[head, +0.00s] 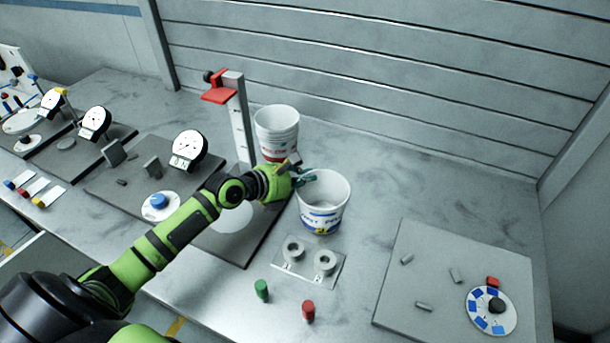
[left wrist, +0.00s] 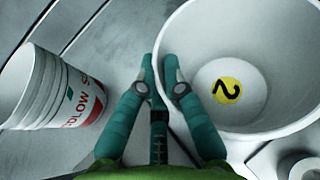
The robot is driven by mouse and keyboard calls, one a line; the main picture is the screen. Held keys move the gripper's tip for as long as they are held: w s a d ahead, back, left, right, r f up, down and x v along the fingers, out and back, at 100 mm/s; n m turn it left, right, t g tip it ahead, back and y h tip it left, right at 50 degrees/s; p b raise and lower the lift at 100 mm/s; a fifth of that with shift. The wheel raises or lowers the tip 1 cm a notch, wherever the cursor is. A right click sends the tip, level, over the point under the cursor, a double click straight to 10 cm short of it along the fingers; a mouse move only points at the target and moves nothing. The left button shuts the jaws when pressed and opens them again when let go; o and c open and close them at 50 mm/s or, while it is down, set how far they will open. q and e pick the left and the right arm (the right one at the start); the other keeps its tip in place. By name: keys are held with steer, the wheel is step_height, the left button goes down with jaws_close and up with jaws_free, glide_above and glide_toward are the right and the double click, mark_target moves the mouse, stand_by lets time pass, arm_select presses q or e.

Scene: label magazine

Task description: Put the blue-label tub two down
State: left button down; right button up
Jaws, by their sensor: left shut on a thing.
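The blue-label tub (head: 323,205) is white and open-topped, upright at the right of the red-label stack in the head view. A yellow disc marked 2 shows inside the tub in the left wrist view (left wrist: 262,70). My left gripper (head: 308,180) is shut on the tub's rim at its left side; its fingers also show in the left wrist view (left wrist: 161,72). I cannot tell whether the tub's base touches the table. A nested stack of white tubs with red labels (head: 277,128) stands just behind and left of the gripper. My right gripper is not in view.
A post with a red arm (head: 220,97) rises beside the stack. A plate with two ring-shaped holders (head: 309,262), a green peg (head: 262,289) and a red peg (head: 308,311) lie in front. A grey board (head: 440,255) is at right. Dial gauges (head: 190,146) stand at left.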

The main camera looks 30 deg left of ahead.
arm_select(q)
steer(key=c, duration=1.3)
jaws_free()
steer(key=shift+f, duration=0.1)
steer(key=shift+c, duration=0.2)
